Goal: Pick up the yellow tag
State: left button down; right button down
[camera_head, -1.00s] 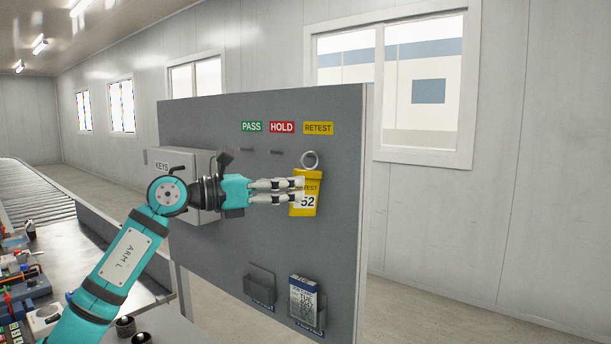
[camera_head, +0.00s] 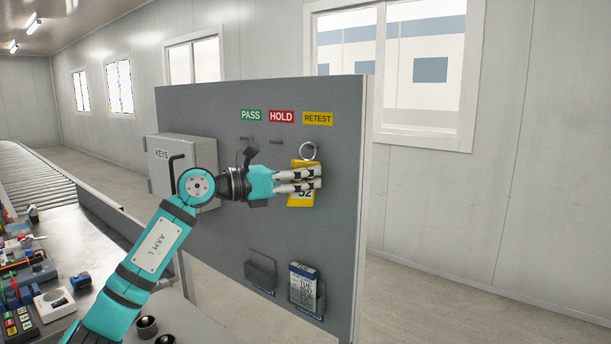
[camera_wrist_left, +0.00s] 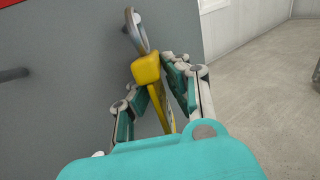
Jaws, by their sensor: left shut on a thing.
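The yellow tag (camera_head: 306,198) is in front of the grey board, under the RETEST label, with a metal ring (camera_head: 308,151) at its top. My left gripper (camera_head: 318,179) is shut on the tag and its fingers cover the middle of it. In the left wrist view the tag (camera_wrist_left: 148,70) stands edge-on between the two fingers (camera_wrist_left: 160,92), and the ring (camera_wrist_left: 137,32) rises above it. I cannot tell whether the ring still rests on a peg. My right gripper is not in view.
The grey board (camera_head: 225,240) carries PASS (camera_head: 250,115), HOLD (camera_head: 281,117) and RETEST (camera_head: 318,118) labels. Empty pegs (camera_head: 247,140) show under PASS and HOLD. A KEYS box (camera_head: 170,165) is behind my arm. Low on the board are an empty holder (camera_head: 260,272) and one with cards (camera_head: 302,283).

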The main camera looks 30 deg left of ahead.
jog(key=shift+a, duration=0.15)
